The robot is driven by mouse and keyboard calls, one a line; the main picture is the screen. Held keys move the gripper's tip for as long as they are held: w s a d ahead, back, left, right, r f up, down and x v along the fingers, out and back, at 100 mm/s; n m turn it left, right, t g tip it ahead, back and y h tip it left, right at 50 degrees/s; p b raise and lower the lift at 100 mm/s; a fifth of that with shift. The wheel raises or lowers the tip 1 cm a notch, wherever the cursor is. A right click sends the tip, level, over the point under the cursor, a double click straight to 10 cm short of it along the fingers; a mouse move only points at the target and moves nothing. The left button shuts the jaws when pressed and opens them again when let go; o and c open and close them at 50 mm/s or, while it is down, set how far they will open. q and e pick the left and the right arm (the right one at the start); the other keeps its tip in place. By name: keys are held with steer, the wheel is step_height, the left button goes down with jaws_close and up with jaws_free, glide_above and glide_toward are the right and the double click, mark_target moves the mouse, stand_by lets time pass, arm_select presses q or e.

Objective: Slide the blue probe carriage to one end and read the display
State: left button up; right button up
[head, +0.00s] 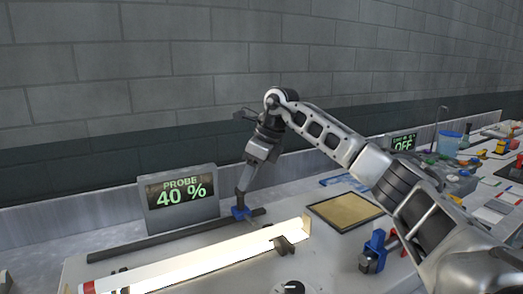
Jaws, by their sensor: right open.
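The blue probe carriage (238,213) sits on a dark rail (150,242) near the rail's right end. My right gripper (241,202) points down with its fingertips at the carriage, and it is open. I cannot tell whether the fingers touch the carriage, as they partly hide it. The grey display (181,213) stands behind the rail and reads "PROBE 40 %" in green. My left gripper is not in view.
A bright glowing bar (200,264) lies in front of the rail, with a dark clamp (285,245) on it. A framed tan board (345,211), a blue clamp device (375,250) and a knob (291,287) are to the right. A second display (403,145) reads "OFF".

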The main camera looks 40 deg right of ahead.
steer(key=v, duration=0.9)
steer(key=shift+a, duration=0.1)
